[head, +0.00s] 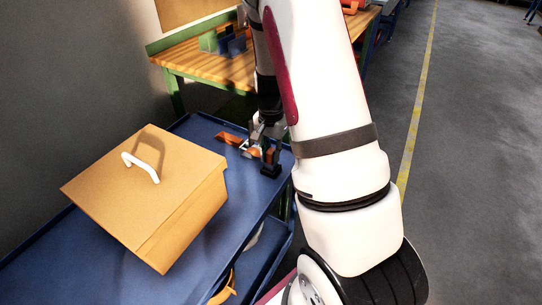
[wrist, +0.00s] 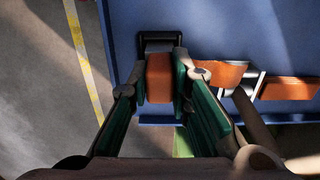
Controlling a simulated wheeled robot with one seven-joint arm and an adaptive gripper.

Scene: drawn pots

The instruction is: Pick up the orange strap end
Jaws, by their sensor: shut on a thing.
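The orange strap end (wrist: 159,80) is between my gripper's green-padded fingers (wrist: 161,72) in the wrist view, and the fingers are shut on it. A black buckle or clip (wrist: 158,38) sits at its far end. More orange strap (wrist: 220,73) lies to the right, with a metal piece and another orange length (wrist: 290,88) beyond it. In the head view my gripper (head: 263,150) is low over the far right corner of the blue cart top (head: 200,130). The orange strap (head: 230,138) shows to its left; my gripper partly hides the held end.
A tan box (head: 150,190) with a white handle takes up the near part of the cart top. A wooden-topped green bench (head: 205,68) with small blocks stands behind. The grey floor to the right, with a yellow line (head: 415,120), is clear.

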